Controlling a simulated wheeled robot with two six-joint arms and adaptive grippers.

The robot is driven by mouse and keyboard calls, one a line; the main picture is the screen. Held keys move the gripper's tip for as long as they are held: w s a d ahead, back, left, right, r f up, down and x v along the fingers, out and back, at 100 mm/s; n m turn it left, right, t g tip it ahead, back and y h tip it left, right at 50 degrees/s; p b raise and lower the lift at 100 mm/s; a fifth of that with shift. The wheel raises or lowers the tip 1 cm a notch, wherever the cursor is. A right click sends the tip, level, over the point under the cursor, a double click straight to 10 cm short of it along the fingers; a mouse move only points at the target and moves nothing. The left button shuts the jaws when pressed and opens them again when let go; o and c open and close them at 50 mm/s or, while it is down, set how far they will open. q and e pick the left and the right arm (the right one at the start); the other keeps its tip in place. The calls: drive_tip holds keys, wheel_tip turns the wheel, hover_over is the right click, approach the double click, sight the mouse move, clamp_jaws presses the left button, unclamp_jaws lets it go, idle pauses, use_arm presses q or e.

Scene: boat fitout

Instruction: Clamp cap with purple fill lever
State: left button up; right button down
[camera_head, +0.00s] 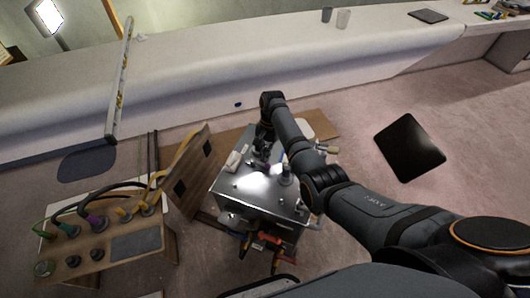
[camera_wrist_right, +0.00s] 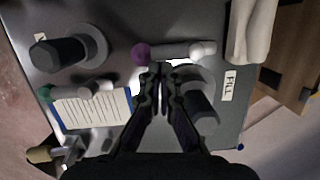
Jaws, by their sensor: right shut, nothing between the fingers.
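The lever with a purple end (camera_wrist_right: 142,53) lies across the metal box top in the right wrist view, its pale bar running right to a whitish end. A FILL label (camera_wrist_right: 229,84) is to its right. A dark cylindrical cap (camera_wrist_right: 203,112) on a round grey base is just below the lever, partly hidden by my right gripper (camera_wrist_right: 161,70). That gripper is shut and empty, its tips over the lever's near side; contact cannot be told. In the head view it is a dark shape (camera_head: 261,152) above the metal box (camera_head: 255,194). My left gripper is out of view.
A second dark cylinder (camera_wrist_right: 62,52) and a green-ended lever (camera_wrist_right: 47,93) are at left, beside a lined card (camera_wrist_right: 92,108). A white cloth-like item (camera_wrist_right: 250,30) is at upper right. A wooden panel with cables (camera_head: 110,245) stands left of the box.

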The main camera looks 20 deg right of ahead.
drive_tip(key=shift+s+a+r+m+t+y+p, duration=0.25)
drive_tip(key=shift+m+p, duration=0.45)
drive_tip(key=shift+p, duration=0.7)
drive_tip(key=shift+s+d+r+m+g+h+p, duration=0.1)
drive_tip(key=shift+s+m+p, duration=0.45)
drive_tip(key=shift+p, duration=0.9)
drive_tip(key=shift+s+a+r+m+t+y+p, duration=0.15)
drive_tip(key=shift+m+p, duration=0.7)
drive_tip(key=shift+p, duration=0.55)
drive_tip(key=m+p, duration=0.2)
drive_tip(key=s+a+m+t+p, duration=0.1)
drive_tip(key=m+p, duration=0.1)
drive_tip(key=p, duration=0.1)
drive_tip(key=s+a+m+p, duration=0.1)
drive_tip(key=m+p, duration=0.1)
drive_tip(key=shift+f, duration=0.25)
drive_tip(key=m+p, duration=0.1)
drive_tip(key=a+m+t+p, duration=0.1)
drive_tip(key=m, duration=0.1)
drive_tip(key=shift+s, duration=0.15)
drive_tip(key=m, duration=0.1)
drive_tip(key=a+m+p, duration=0.1)
drive_tip(key=shift+f+m+t, duration=0.2)
drive_tip(key=shift+m+t, duration=0.1)
drive_tip(key=shift+a, duration=0.15)
drive_tip(key=shift+a+p, duration=0.1)
drive_tip(key=shift+p, duration=0.2)
